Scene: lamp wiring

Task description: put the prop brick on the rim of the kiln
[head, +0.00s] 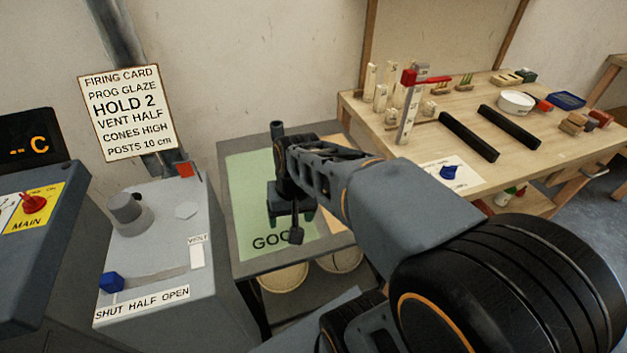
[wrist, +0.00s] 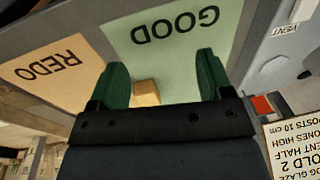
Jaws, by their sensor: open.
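My gripper (head: 291,212) is open above the green GOOD mat. In the wrist view its two green fingers (wrist: 162,70) stand wide apart. A small tan block (wrist: 146,92), which may be the prop brick, shows between them, nearer the left finger. Its lower part is hidden by the gripper body, and I cannot tell its height above the mat. The block is not visible in the head view. A grey cabinet (head: 150,240) with a vent slider stands at left; I cannot make out a kiln rim.
The green mat (head: 247,185) lies on a grey table, beside a tan REDO mat (wrist: 55,70). A firing card (head: 127,112) hangs behind the cabinet. A wooden bench (head: 400,150) at right holds posts, black bars (head: 468,136), a white bowl (head: 515,102) and small blocks.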

